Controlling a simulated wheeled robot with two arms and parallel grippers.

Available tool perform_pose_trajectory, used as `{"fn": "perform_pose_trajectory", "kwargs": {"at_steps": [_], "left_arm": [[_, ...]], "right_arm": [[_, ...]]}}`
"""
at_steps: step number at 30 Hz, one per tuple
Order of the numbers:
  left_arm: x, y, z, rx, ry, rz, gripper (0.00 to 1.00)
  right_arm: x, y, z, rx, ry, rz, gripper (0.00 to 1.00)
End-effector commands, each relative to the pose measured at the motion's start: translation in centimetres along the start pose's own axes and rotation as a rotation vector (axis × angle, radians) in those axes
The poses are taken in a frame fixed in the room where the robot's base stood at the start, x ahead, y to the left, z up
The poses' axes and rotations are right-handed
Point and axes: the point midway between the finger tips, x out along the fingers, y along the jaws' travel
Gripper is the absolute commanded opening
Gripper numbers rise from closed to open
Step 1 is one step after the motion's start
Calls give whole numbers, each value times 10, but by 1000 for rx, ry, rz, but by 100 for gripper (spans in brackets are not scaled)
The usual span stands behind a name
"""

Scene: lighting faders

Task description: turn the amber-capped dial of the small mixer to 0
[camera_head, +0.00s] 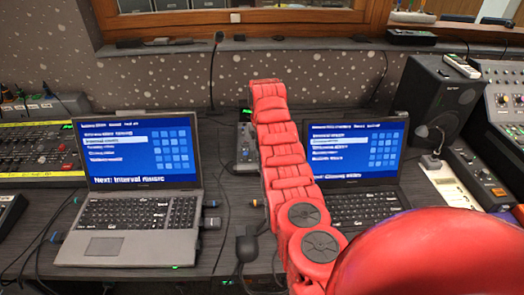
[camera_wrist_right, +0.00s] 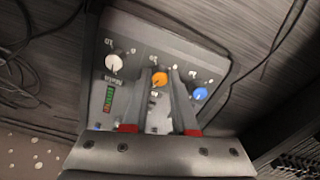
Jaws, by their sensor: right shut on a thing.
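The dial's pointer and scale are too small to read. In the head view the mixer (camera_head: 246,143) stands between two laptops, partly covered by my red right arm, and my right gripper is hidden there. My left gripper is in neither view.
A white-capped dial (camera_wrist_right: 113,63) and a blue-capped dial (camera_wrist_right: 200,93) flank the amber one closely. A left laptop (camera_head: 140,180) and right laptop (camera_head: 385,160) stand either side. Cables run over the desk. A black speaker (camera_head: 437,95) stands at the right.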

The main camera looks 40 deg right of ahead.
Motion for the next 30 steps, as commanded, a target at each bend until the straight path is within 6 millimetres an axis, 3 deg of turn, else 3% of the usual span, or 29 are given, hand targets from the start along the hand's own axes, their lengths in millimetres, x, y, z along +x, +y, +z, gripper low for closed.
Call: {"fn": "perform_pose_trajectory", "kwargs": {"at_steps": [30], "left_arm": [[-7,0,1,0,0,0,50]], "right_arm": [[0,1,0,-963,2,0,0]]}}
